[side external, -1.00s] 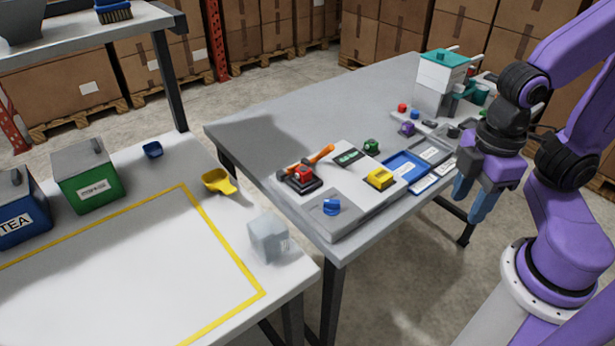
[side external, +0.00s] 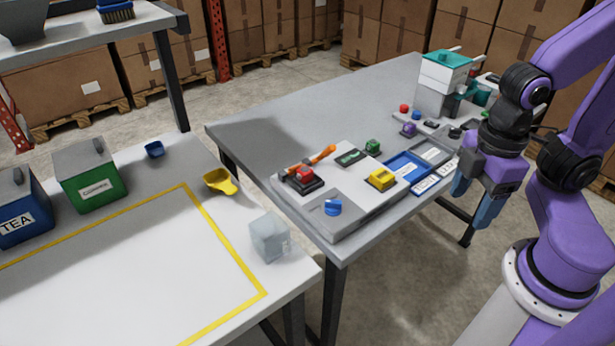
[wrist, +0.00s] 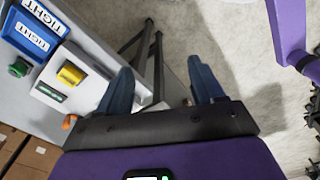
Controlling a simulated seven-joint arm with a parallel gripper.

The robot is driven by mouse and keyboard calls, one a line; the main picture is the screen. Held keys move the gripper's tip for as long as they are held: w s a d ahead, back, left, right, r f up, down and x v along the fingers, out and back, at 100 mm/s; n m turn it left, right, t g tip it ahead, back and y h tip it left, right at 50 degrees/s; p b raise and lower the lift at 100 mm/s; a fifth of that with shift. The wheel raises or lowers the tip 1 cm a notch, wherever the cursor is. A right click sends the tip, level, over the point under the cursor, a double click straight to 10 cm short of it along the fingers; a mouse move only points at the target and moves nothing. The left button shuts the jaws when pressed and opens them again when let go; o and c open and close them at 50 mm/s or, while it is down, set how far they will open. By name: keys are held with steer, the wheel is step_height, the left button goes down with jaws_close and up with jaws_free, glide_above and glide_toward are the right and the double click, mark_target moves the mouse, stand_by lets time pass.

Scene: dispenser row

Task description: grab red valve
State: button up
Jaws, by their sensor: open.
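A red knob-like piece (side external: 305,174) sits on a black base on the grey panel at the near end of the grey table. I take it for the red valve, but its shape is small and unclear. An orange handle (side external: 322,154) lies just behind it. My gripper (side external: 474,199) is open and empty, pointing down beyond the table's right edge, well to the right of the red piece. In the wrist view, my gripper's two fingers (wrist: 160,66) are apart over the floor. The red piece cannot be made out there.
Blue trays (side external: 407,165) lie between panel and gripper. A smaller red button (side external: 404,108) is farther back. The grey table's far left area is clear.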

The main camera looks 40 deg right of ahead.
mark_target(308, 172)
steer(key=w+d+f+n+t+h, duration=0.3)
steer(key=w+n+t+h, duration=0.3)
steer(key=w+n, duration=0.35)
steer(key=w+a+n+t+y, duration=0.3)
steer(key=a+n+t, duration=0.1)
steer(key=a+n, duration=0.25)
steer(key=w+a+n+t+y, duration=0.3)
steer(key=a+n, duration=0.2)
steer(key=n, duration=0.2)
steer(key=x, duration=1.2)
steer(key=shift+s+d+f, duration=0.2)
steer(key=shift+d+f, duration=0.05)
steer(key=shift+d, duration=0.05)
steer(key=shift+x, duration=2.7)
steer(key=shift+a, duration=0.15)
steer(key=c, duration=1.2)
